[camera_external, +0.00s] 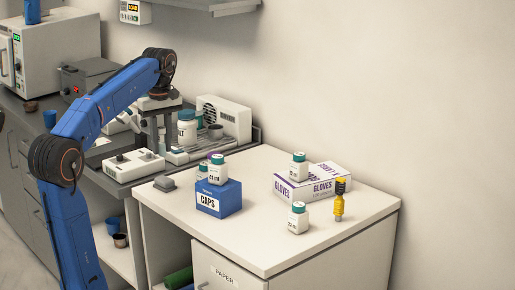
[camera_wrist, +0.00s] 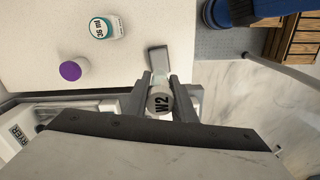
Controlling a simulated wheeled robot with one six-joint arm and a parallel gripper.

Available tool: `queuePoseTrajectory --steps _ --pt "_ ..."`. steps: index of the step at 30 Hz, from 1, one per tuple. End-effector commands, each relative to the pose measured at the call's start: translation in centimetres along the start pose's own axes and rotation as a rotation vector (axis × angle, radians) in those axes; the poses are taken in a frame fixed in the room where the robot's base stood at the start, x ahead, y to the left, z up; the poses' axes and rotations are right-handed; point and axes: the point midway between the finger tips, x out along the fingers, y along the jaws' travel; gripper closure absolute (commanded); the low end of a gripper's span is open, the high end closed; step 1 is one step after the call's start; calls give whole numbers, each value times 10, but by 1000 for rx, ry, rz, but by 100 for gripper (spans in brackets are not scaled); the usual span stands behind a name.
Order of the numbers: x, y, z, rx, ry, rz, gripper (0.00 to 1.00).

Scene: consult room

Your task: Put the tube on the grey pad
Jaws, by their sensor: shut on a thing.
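My gripper (camera_wrist: 160,98) is shut on the tube (camera_wrist: 160,103), whose round end marked W2 faces the wrist camera between the two fingers. In the wrist view, the small grey pad (camera_wrist: 158,60) lies on the white table top just beyond the fingertips. In the external view, the pad (camera_external: 165,183) is at the left corner of the white table. My gripper (camera_external: 158,125) hangs above and behind the pad there, in front of the grey bench. The tube is hard to make out in that view. The pad looks bare.
A blue CAPS box (camera_external: 218,198) with a bottle on it stands right of the pad. A purple cap (camera_wrist: 70,71) and a white bottle (camera_wrist: 105,28) show in the wrist view. A GLOVES box (camera_external: 312,184), bottles and a yellow item (camera_external: 339,203) are farther right. The table's front is clear.

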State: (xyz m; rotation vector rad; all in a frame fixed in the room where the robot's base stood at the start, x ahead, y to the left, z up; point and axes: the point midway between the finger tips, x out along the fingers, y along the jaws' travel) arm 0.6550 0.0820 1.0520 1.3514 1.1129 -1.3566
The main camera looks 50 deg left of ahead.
Motion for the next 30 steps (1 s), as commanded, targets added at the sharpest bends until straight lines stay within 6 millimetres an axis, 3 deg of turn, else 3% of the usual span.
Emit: queuePoseTrajectory --steps 3,11,19,30 --pt "19 0 0 0 -1 -1 98" --pt "36 1 0 0 -1 -1 98" --pt "69 0 0 0 -1 -1 98" --pt "74 1 0 0 0 0 98"
